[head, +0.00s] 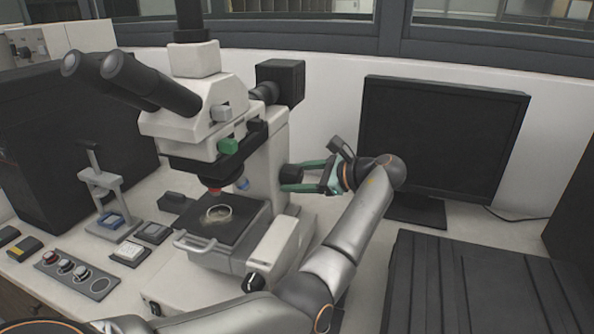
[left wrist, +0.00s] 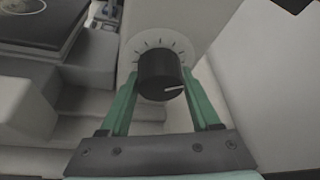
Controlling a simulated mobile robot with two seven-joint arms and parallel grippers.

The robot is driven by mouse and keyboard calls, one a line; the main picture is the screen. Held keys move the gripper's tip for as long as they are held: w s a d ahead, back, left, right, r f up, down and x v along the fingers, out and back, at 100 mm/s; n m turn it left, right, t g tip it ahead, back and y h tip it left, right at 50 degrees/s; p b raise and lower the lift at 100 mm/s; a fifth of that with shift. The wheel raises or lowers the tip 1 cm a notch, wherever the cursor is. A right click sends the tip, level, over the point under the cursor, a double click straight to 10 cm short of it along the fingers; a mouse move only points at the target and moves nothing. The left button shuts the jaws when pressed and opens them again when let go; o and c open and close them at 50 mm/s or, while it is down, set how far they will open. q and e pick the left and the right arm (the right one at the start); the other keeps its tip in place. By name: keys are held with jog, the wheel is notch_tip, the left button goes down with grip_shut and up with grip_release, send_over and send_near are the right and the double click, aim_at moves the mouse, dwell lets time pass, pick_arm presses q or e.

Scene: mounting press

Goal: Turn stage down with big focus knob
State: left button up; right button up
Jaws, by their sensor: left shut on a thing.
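The microscope (head: 265,140) stands on the bench at left centre. Its big focus knob (head: 291,172) is black and sits on the right side of the column. In the left wrist view the focus knob (left wrist: 160,80) has a white pointer line toward the lower right and a ticked dial behind it. The black stage (head: 235,232) carries a pale round sample (head: 217,214), under the objectives. My left gripper (head: 293,177) has its green fingers shut on the knob, one on each side. The fingers also show in the left wrist view (left wrist: 160,72). My right gripper is not in view.
A dark monitor (head: 440,135) stands behind my left arm. A small press-like stand (head: 100,190), little boxes and a button panel (head: 75,275) lie left of the microscope. A dark ribbed case (head: 470,290) fills the lower right.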

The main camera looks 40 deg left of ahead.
pick_arm(q)
jog(key=shift+r+t+p, duration=0.15)
jog(key=shift+t+p, duration=0.15)
jog(key=shift+p, duration=0.05)
jog(key=shift+n+y+p, duration=0.3)
jog(key=shift+n+p, duration=0.2)
jog(key=shift+n, duration=0.3)
jog(key=shift+n+t+y+p, duration=0.4)
jog(key=shift+n+t, duration=0.3)
jog(key=shift+n, duration=0.2)
jog(key=o, duration=1.4)
jog(key=shift+c, duration=0.2)
jog(key=b+v, duration=0.1)
jog(key=v, duration=1.1)
jog(key=shift+d+b, duration=0.3)
